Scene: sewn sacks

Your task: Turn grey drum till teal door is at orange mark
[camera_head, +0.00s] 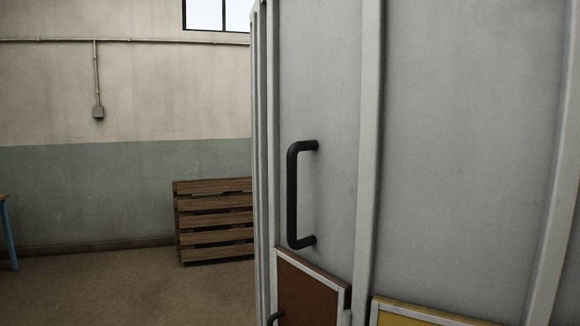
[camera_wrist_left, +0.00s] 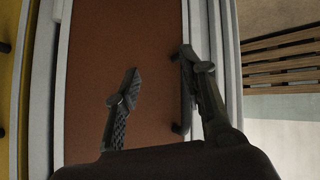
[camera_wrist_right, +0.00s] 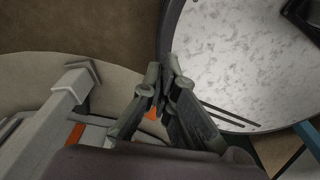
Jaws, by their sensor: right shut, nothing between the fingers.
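The grey drum (camera_head: 460,140) fills the right of the head view, with upright ribs and a black bar handle (camera_head: 293,195). A brown door (camera_head: 308,292) and part of a yellow door (camera_head: 410,316) show at its bottom. No teal door shows. My left gripper (camera_wrist_left: 160,75) is open in front of the brown door, its right finger beside a dark handle (camera_wrist_left: 178,90) at the door's edge. The finger hides part of this handle; I cannot tell whether they touch. My right gripper (camera_wrist_right: 163,75) is shut and empty. Orange patches (camera_wrist_right: 75,136) show below it, possibly the orange mark.
In the right wrist view, a round speckled pale top (camera_wrist_right: 235,60) lies right of the gripper, and a grey post (camera_wrist_right: 50,110) stands left. A wooden slatted stack (camera_head: 215,220) leans near the back wall. Open floor (camera_head: 110,285) lies left of the drum.

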